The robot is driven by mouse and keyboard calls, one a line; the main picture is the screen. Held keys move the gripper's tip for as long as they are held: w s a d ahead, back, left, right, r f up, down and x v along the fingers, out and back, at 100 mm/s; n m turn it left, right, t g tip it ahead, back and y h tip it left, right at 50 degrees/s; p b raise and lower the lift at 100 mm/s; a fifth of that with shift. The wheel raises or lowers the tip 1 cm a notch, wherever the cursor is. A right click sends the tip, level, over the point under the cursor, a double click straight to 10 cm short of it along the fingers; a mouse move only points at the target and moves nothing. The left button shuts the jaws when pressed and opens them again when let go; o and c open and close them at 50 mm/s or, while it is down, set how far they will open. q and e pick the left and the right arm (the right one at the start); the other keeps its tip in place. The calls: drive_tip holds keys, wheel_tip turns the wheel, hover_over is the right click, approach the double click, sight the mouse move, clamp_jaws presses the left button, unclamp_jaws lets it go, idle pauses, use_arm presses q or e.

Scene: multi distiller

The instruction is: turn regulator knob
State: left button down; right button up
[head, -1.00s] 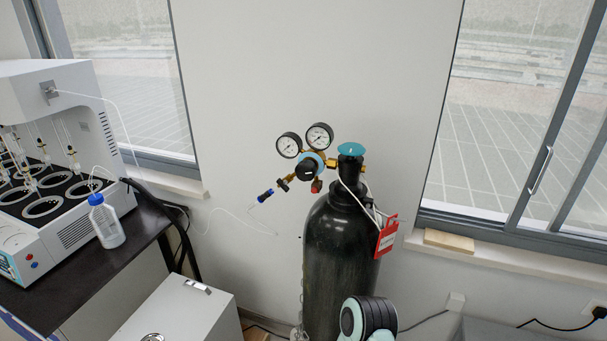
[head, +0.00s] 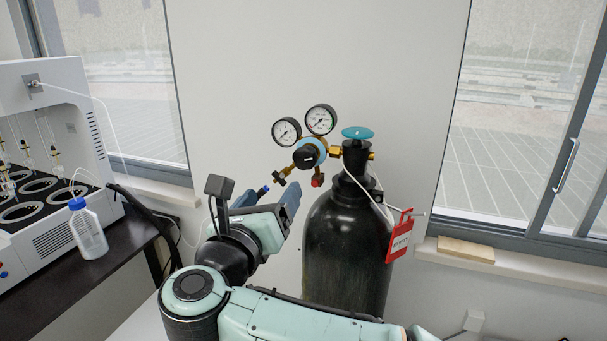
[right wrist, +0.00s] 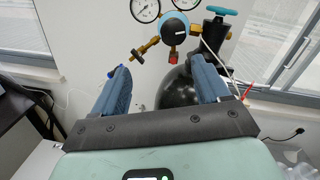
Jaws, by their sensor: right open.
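The regulator knob (head: 304,157) is a black round knob on the front of the blue and brass regulator (head: 314,147), below two white gauges. In the right wrist view the knob (right wrist: 174,29) shows above and between my fingers. My right gripper (head: 266,192) is in front of the regulator, lower and to its left, apart from the knob. In the right wrist view its two blue fingers (right wrist: 161,75) are spread with nothing between them. The regulator is attached to the black gas cylinder (head: 348,245) with a teal valve wheel (head: 357,132). My left gripper is not in view.
A red tag (head: 402,238) hangs at the cylinder's right side. A bench at the left holds a white distiller (head: 50,110) and a bottle with a blue cap (head: 88,230). A wooden block (head: 466,250) lies on the right sill. A thin tube runs near the regulator.

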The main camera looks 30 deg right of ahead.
sight(304, 162)
drive_tip(key=shift+m+g, duration=0.3)
drive_tip(key=shift+m, duration=0.5)
drive_tip(key=p+x, duration=0.1)
drive_tip(key=x, duration=0.3)
drive_tip(key=s+d+r+x, duration=0.1)
drive_tip(key=x, duration=0.3)
drive_tip(key=p+x, duration=0.1)
drive_tip(key=x, duration=0.3)
drive_tip(key=shift+d+r+p, duration=0.25)
drive_tip(key=shift+d+p, duration=0.1)
drive_tip(key=c, duration=1)
